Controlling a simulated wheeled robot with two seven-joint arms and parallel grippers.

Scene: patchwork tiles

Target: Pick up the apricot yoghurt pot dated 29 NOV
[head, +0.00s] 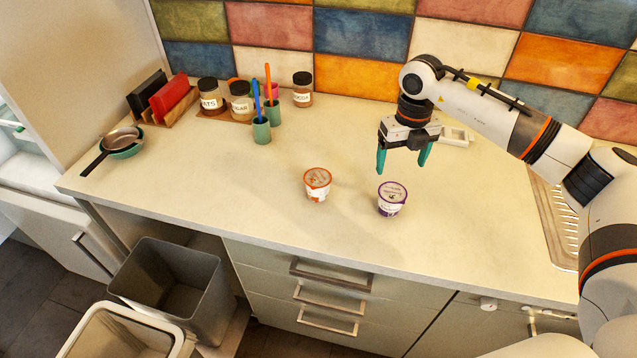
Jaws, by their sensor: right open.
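Two yoghurt pots stand upright on the pale worktop. The pot with the orange rim and orange marking (317,184) stands left of the pot with the purple rim and label (391,198). The print on both lids is too small to read, so I cannot tell a date on either. My right gripper (402,172) is open and empty, its green fingers pointing down above the worktop. It shows just above and behind the purple pot, and to the right of the orange one. My left gripper is not in view.
Jars (302,90) and teal cups with upright utensils (262,131) stand at the back. A rack with black and red boards (172,99) and a stacked pan and bowl (122,141) are at left. A sink drainer (552,220) lies right. Worktop around the pots is clear.

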